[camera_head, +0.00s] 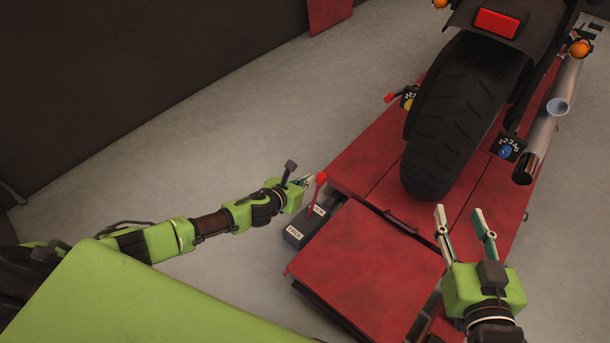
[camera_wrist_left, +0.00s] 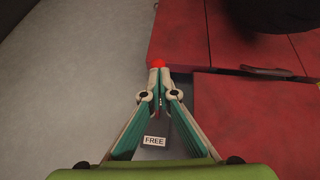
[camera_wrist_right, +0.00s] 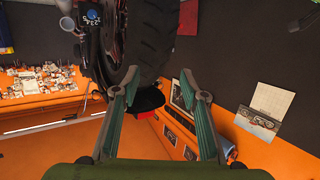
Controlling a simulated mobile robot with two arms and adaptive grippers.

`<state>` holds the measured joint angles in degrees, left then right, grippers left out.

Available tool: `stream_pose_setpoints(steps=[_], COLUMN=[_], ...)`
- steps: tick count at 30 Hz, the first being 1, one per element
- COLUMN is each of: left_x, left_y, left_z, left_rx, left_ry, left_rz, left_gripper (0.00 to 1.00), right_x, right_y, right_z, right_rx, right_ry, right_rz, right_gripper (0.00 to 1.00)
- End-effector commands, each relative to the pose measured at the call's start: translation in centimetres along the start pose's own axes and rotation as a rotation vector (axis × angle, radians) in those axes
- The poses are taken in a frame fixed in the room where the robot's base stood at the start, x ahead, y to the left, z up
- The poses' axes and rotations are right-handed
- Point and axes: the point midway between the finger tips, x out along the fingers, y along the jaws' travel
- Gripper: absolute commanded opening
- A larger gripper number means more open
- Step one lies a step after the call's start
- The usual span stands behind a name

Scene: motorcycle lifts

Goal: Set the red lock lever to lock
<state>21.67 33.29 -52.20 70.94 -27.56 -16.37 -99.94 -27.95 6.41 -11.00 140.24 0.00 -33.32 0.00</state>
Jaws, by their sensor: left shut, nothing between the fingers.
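The red lock lever (camera_head: 321,178) stands up from a dark box (camera_head: 293,237) at the left side of the red lift. The box carries a LOCK label (camera_head: 319,210) and a FREE label (camera_head: 294,232), with FREE nearer to me. The lever's foot is by the LOCK end, but its exact setting is unclear. My left gripper (camera_head: 306,181) is shut and empty, its tips close beside the lever's round knob. In the left wrist view the knob (camera_wrist_left: 158,63) shows just beyond the tips; contact is unclear, and the fingers hide most of the stem. My right gripper (camera_head: 460,213) is open and empty above the lift.
A motorcycle's rear tyre (camera_head: 452,120) stands on the lift platform (camera_head: 378,155). An exhaust pipe (camera_head: 540,135) is beyond that gripper. Grey floor (camera_head: 220,130) left of the lift is clear.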

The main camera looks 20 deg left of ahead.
Motion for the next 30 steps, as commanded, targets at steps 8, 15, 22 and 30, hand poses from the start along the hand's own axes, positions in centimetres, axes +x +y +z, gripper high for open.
stream_pose_setpoints(steps=[8,15,22,30], left_x=[-1.7,-2.4,-2.5,-2.5], left_y=[-0.2,-0.2,-0.2,-0.2], left_z=[1.1,1.5,1.5,1.5], left_rx=[0.001,0.000,0.000,0.000], left_ry=[0.001,0.001,0.001,0.001], left_rz=[-0.001,-0.001,-0.001,-0.001], left_gripper=[0.00,0.00,0.00,0.00], right_x=[-1.9,-3.3,-3.6,-3.5], right_y=[0.8,1.1,1.2,1.2], right_z=[5.9,8.7,9.2,9.1], right_rx=[-0.001,0.000,0.001,0.001], right_ry=[-0.284,-0.414,-0.436,-0.435], right_rz=[0.017,0.025,0.026,0.026], right_gripper=[0.40,0.40,0.40,0.40])
